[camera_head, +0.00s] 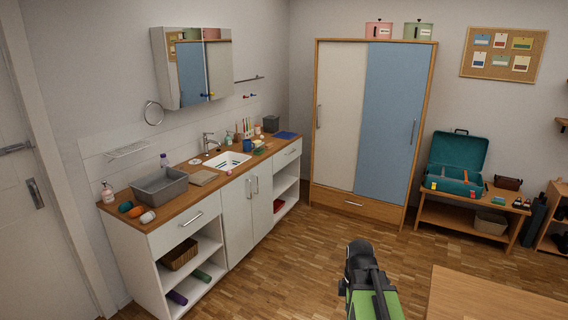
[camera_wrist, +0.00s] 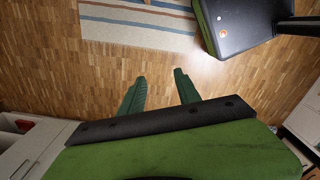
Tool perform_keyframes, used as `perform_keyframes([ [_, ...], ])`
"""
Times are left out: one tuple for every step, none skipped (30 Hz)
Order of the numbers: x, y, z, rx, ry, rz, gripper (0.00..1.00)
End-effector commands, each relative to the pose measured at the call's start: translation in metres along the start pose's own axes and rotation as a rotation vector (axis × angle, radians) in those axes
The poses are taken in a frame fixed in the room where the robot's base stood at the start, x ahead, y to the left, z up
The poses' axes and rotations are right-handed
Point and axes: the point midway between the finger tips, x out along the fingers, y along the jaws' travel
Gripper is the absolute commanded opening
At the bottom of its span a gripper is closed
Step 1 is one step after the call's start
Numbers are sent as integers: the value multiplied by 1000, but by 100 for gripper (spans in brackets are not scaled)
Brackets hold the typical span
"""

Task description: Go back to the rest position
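My gripper (camera_wrist: 159,76) shows in the wrist view with its two green fingers apart. In the head view my black and green arm (camera_head: 368,282) shows at the bottom, right of centre, over the floor; the fingers cannot be made out there. The drawer under the left end of the counter (camera_head: 177,228) looks shut. The wide drawer under the wardrobe (camera_head: 352,203) also looks shut.
The sink counter (camera_head: 203,177) runs along the left wall. A wardrobe (camera_head: 387,120) stands at the back. A bench (camera_head: 450,214) with a teal case (camera_head: 456,160) is right. A wooden tabletop (camera_head: 490,298) fills the lower right. A striped rug (camera_wrist: 135,22) lies on open floor.

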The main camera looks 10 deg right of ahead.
Motion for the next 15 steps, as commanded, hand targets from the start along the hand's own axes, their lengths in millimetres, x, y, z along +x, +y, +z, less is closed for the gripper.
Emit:
perform_keyframes([
  [0, -11, -39, 57, 0, 0, 39],
  [0, -17, -58, 118, 0, 0, 39],
  [0, -24, -77, 205, 0, 1, 39],
  [0, -29, -88, 275, 0, 1, 39],
  [0, -33, -97, 349, 0, 1, 39],
  [0, -37, -104, 456, 0, 1, 39],
  [0, -40, -106, 542, 1, 1, 39],
  [0, -42, -106, 631, 1, 2, 39],
  [0, -43, -105, 749, 1, 2, 39],
  [0, -44, -104, 834, 2, 2, 39],
  [0, -45, -104, 914, 2, 2, 39],
  [0, -45, -103, 1012, 2, 1, 39],
  [0, -45, -103, 1077, 2, 1, 39],
  [0, -45, -103, 1135, 3, 1, 39],
  [0, -44, -103, 1199, 3, 1, 39],
])
